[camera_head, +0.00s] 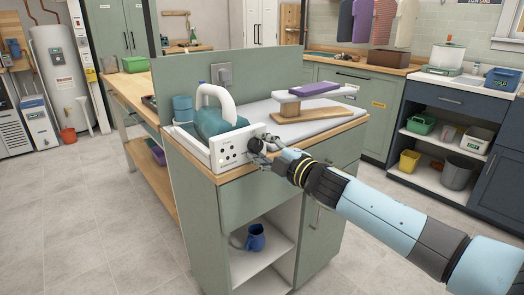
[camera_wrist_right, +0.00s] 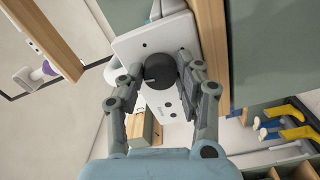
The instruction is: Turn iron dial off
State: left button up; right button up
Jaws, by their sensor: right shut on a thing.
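The teal iron (camera_head: 213,122) with a white handle rests in a white station on the counter's corner. The station's front panel (camera_head: 232,151) has several dark sockets or buttons, and the black round dial (camera_head: 255,145) is at its right end. My right gripper (camera_head: 261,147) is at the panel, its fingers around the dial. In the right wrist view, the black dial (camera_wrist_right: 161,70) with a pale pointer mark sits between the two fingers of my right gripper (camera_wrist_right: 160,82), shut on it. Its exact setting cannot be read. My left gripper is not in view.
A small ironing board (camera_head: 315,95) with a folded purple towel (camera_head: 313,87) stands behind on the counter. A green back panel (camera_head: 180,80) rises behind the iron. The floor to the left is clear.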

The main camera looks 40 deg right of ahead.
jog(key=shift+n, duration=0.8)
jog(key=o, duration=1.1)
jog(key=shift+o, duration=0.2)
jog(key=s, duration=1.2)
jog(key=shift+d, duration=0.45)
